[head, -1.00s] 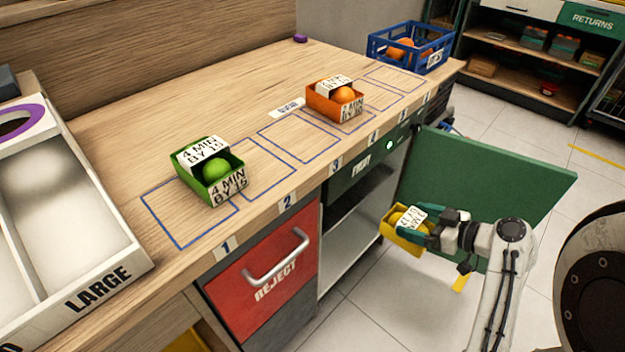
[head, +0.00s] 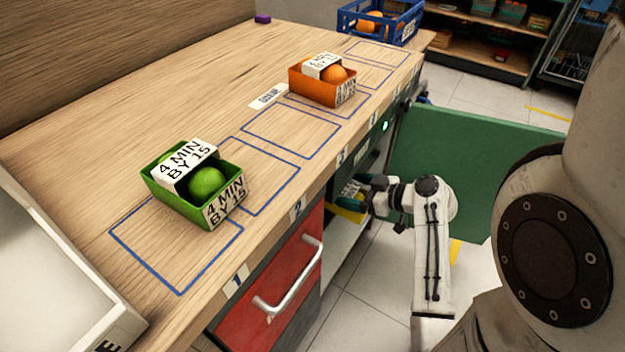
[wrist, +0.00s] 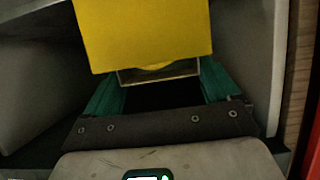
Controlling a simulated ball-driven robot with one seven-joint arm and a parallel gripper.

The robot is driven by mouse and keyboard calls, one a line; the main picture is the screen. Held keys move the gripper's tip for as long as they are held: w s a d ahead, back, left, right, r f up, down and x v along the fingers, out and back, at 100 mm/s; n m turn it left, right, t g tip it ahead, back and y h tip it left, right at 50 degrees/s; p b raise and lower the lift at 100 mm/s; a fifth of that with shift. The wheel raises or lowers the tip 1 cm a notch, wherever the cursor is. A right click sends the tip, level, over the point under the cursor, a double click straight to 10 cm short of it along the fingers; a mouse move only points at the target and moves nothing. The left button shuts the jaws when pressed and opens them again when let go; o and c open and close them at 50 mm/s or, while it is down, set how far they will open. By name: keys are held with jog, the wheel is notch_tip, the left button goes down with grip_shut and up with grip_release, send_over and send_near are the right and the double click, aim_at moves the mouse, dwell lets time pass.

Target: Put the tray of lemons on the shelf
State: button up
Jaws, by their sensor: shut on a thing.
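The yellow tray (head: 343,213) is at the opening of the cabinet under the counter, mostly hidden by my gripper and the counter edge. My gripper (head: 364,196) is shut on the tray. In the wrist view the tray's yellow wall (wrist: 143,35) stands ahead of the teal fingers, with the cabinet's grey side walls on both sides. The lemons cannot be made out. The pale shelf (head: 340,240) shows below the tray in the head view. I cannot tell whether the tray touches it.
The red reject drawer (head: 270,290) is left of the opening. On the counter stand a green tray of limes (head: 160,190), an orange tray (head: 310,90) and a blue crate (head: 350,25).

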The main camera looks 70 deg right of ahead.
jog(key=shift+w+r+b+x, duration=0.1)
jog(key=shift+r+b+x, duration=0.2)
jog(key=shift+x, duration=1.65)
jog(key=shift+w+r+b+x, duration=0.1)
jog(key=shift+b+x, duration=0.3)
jog(key=shift+x, duration=1.55)
jog(key=shift+w+r+b+x, duration=0.15)
jog(key=shift+b+x, duration=0.2)
jog(key=shift+x, duration=1.65)
jog(key=shift+s, duration=0.15)
jog(key=shift+f, duration=0.15)
jog(key=o, duration=1)
jog(key=shift+r, duration=0.25)
jog(key=p+v, duration=0.2)
jog(key=v, duration=1)
jog(key=shift+f, duration=0.15)
